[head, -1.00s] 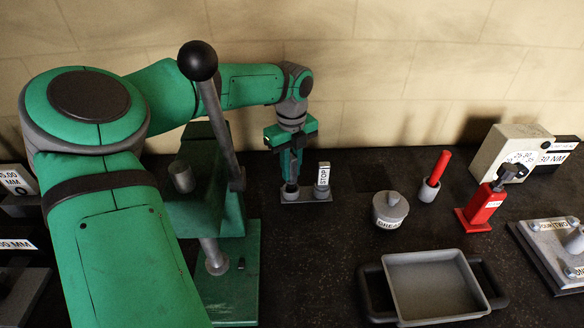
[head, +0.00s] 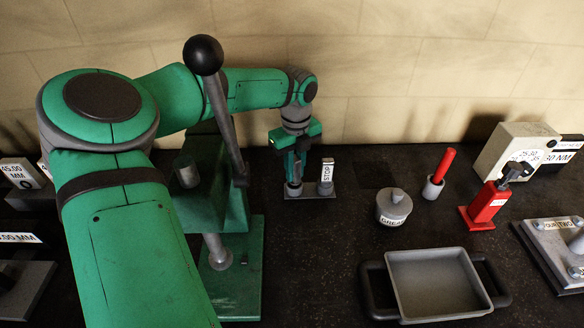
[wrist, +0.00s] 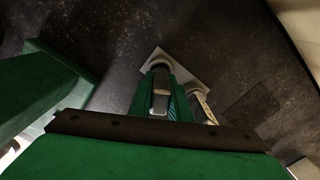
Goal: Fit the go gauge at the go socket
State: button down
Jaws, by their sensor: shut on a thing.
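My gripper (head: 295,178) points down at the left end of a small grey plate (head: 310,194) near the wall. It is shut on a small grey piece, likely the go gauge (head: 293,190), mostly hidden by the fingers. The piece's lower end is at the plate; I cannot tell whether it is seated in a socket. A grey post labelled STOP (head: 327,176) stands upright at the plate's right end, apart from the fingers. In the wrist view my fingers (wrist: 160,98) have grey between them, above the pale plate (wrist: 186,72).
A green press (head: 215,210) with a black-knobbed lever (head: 204,55) stands left of the plate. Dark bench between is clear.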

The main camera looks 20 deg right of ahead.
aim_at(296, 158)
jog(key=shift+d+f, duration=0.1)
jog(key=shift+f, duration=0.1)
jog(key=shift+s, duration=0.1)
jog(key=shift+f, duration=0.4)
jog(key=c, duration=1.6)
grip_release()
jog(key=shift+o, duration=0.2)
notch_tip(296, 158, up, 10)
jog(key=shift+f, duration=0.1)
jog(key=shift+r, duration=0.5)
jog(key=shift+a, duration=0.2)
